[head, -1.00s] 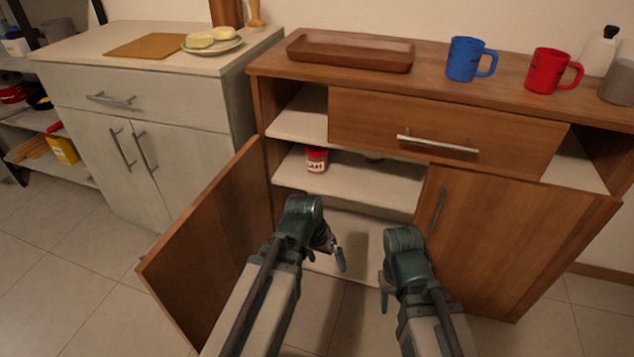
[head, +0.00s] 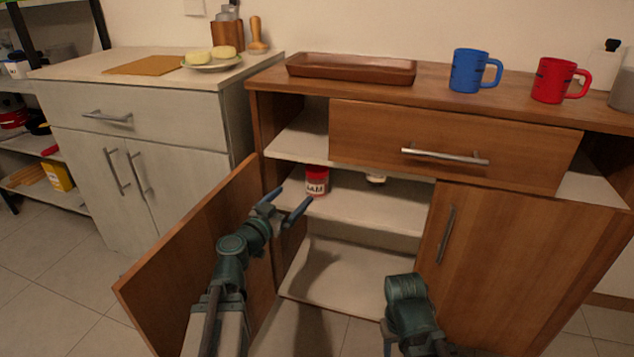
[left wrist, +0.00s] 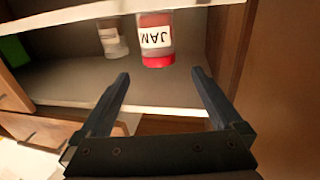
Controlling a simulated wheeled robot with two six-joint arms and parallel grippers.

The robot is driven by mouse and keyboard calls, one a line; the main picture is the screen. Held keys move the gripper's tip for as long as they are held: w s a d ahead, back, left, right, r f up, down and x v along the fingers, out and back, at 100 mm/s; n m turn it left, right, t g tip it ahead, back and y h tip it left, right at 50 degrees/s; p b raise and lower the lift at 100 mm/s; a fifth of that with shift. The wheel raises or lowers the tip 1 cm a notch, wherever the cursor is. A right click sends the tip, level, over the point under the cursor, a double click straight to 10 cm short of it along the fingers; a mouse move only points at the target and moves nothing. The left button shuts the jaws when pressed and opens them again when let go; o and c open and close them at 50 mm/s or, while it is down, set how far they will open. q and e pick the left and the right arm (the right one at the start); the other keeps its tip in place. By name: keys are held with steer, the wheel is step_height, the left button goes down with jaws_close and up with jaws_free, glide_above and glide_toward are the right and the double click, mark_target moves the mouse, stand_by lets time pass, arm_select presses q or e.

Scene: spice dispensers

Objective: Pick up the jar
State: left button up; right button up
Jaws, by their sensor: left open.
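In the left wrist view the jam jar (left wrist: 155,38) shows ahead, beyond and between the fingers. My left gripper (head: 290,203) is open and empty, in front of the shelf and a little left of and below the jar. Its two fingers also show apart in the left wrist view (left wrist: 160,80). My right gripper (head: 388,345) hangs low before the right door; its fingers are mostly hidden.
A second, pale jar (head: 376,178) stands on the same shelf (head: 370,207), also seen in the left wrist view (left wrist: 112,38). The open left door (head: 200,265) stands beside my left arm. The right door (head: 520,260) is shut. The lower shelf (head: 345,270) looks empty.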

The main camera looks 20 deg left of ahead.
mark_target(310, 179)
arm_select(q)
steer(key=x, duration=0.8)
steer(key=shift+w+d, duration=0.1)
steer(key=shift+w, duration=0.2)
steer(key=shift+x, duration=2.7)
steer(key=shift+s+d+r, duration=0.1)
steer(key=shift+s, duration=0.05)
steer(key=c, duration=1.5)
steer(key=shift+r+p, duration=0.2)
steer(key=shift+p, duration=0.2)
